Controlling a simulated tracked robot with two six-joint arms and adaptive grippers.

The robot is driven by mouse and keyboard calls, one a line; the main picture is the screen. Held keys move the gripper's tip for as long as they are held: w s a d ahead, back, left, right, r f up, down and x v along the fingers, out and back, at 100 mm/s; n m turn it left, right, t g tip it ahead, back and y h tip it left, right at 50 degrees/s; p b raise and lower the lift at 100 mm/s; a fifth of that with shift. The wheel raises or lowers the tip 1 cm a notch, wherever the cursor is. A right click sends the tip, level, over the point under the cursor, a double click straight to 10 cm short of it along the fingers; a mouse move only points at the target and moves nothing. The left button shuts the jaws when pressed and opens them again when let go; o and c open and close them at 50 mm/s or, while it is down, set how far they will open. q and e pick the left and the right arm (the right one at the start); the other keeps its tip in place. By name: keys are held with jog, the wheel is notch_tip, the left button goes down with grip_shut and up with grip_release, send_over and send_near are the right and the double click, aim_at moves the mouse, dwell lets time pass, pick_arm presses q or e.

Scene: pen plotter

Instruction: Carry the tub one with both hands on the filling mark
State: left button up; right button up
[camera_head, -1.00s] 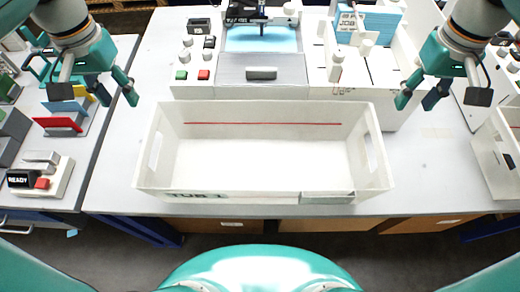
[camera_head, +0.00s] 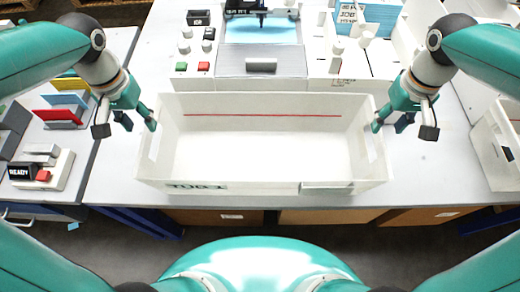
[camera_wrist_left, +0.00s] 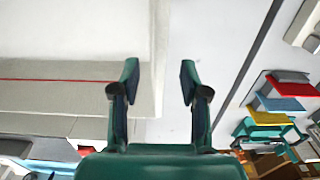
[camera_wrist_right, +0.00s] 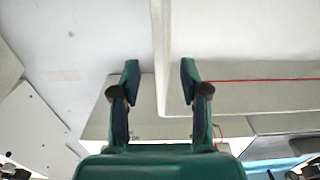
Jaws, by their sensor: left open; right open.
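The tub one (camera_head: 205,187) is a white, open, empty box labelled TUB 1, standing on the table in the head view, with a slot in each end wall. A red line (camera_head: 262,115) runs along its inner far wall. My left gripper (camera_head: 139,122) is open at the tub's left end wall; in the left wrist view its fingers (camera_wrist_left: 159,75) lie either side of that wall's rim. My right gripper (camera_head: 391,124) is open at the right end wall, its fingers (camera_wrist_right: 159,75) either side of that rim in the right wrist view. Contact is unclear. I cannot identify a filling mark.
The plotter (camera_head: 262,65) with its buttons stands behind the tub. Another white bin (camera_head: 492,155) stands at the right. A side table at the left bears coloured holders (camera_head: 59,117) and a READY box (camera_head: 22,171). Some table is bare right of the tub.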

aim_at(145, 132)
pick_arm(q)
jog(key=shift+f, duration=2.8)
pick_arm(e)
jog(key=shift+f, duration=2.8)
pick_arm(q)
grip_shut()
pick_arm(e)
grip_shut()
pick_arm(q)
jog(key=shift+r, duration=0.1)
pick_arm(e)
jog(key=shift+r, duration=0.1)
